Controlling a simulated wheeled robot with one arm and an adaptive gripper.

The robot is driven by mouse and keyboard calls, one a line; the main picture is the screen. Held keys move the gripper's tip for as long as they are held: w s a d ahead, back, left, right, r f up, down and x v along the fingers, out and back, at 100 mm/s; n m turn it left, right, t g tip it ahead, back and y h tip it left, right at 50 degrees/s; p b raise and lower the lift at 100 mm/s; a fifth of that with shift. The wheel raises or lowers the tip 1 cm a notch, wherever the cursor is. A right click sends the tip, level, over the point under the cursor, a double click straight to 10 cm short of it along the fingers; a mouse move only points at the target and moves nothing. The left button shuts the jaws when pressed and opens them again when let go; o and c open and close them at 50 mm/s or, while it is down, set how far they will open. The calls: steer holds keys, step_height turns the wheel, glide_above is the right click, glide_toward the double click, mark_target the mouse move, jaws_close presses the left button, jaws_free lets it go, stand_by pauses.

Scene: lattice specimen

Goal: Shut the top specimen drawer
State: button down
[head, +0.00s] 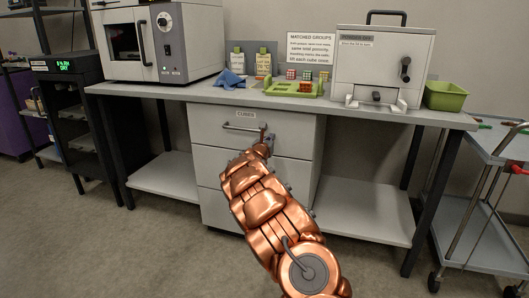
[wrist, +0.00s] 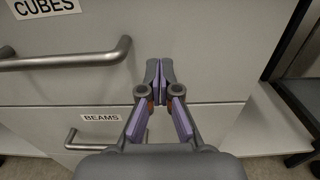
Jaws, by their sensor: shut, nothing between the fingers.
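The top specimen drawer (head: 215,120) has a grey front labelled CUBES and a bar handle (head: 240,128). In the wrist view its front (wrist: 210,50) fills the upper part, with the handle (wrist: 70,60) at left. The front looks about in line with the drawer below; I cannot tell whether a small gap remains. My gripper (wrist: 160,70) is shut and empty, its fingertips before the drawer front, right of the handle. Whether they touch it is unclear. In the head view the gripper (head: 264,138) is small and partly hidden by my copper arm.
The BEAMS drawer (wrist: 50,120) with its own handle (wrist: 90,142) lies below. The bench top (head: 270,98) overhangs the drawers and carries a green tray (head: 292,90), a blue cloth (head: 230,79) and two machines. Open shelves flank the drawers. A trolley (head: 485,240) stands at right.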

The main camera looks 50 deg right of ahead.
steer(key=p+v, duration=0.1)
steer(key=v, duration=0.8)
steer(key=shift+a, duration=0.1)
